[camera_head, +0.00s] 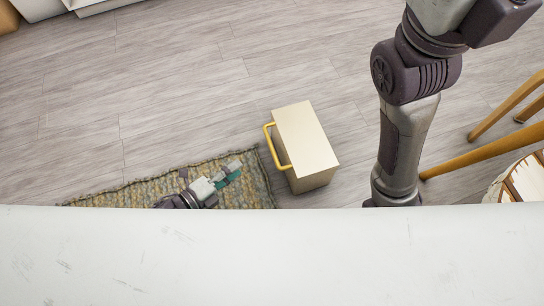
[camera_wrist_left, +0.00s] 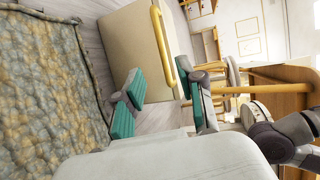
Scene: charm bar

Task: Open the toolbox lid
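The toolbox (camera_head: 307,138) is a cream box on the floor, with a yellow handle (camera_head: 272,146) along its left side. No opening shows in it, and I cannot make out a lid seam. In the left wrist view the toolbox (camera_wrist_left: 130,42) is just ahead of the fingers, with the yellow handle (camera_wrist_left: 160,40) upright beside its face. My left gripper (camera_head: 232,170) is left of the toolbox, apart from the handle. Its teal fingers are spread with nothing between them, as the left wrist view (camera_wrist_left: 158,82) shows. My right arm comes down at the right; its gripper is hidden.
A woven rug (camera_head: 255,183) lies under my left gripper, left of the toolbox. Wooden legs (camera_head: 490,150) of furniture stand at the right. The wood floor (camera_head: 180,105) beyond the toolbox is clear. My white body covers the bottom of the head view.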

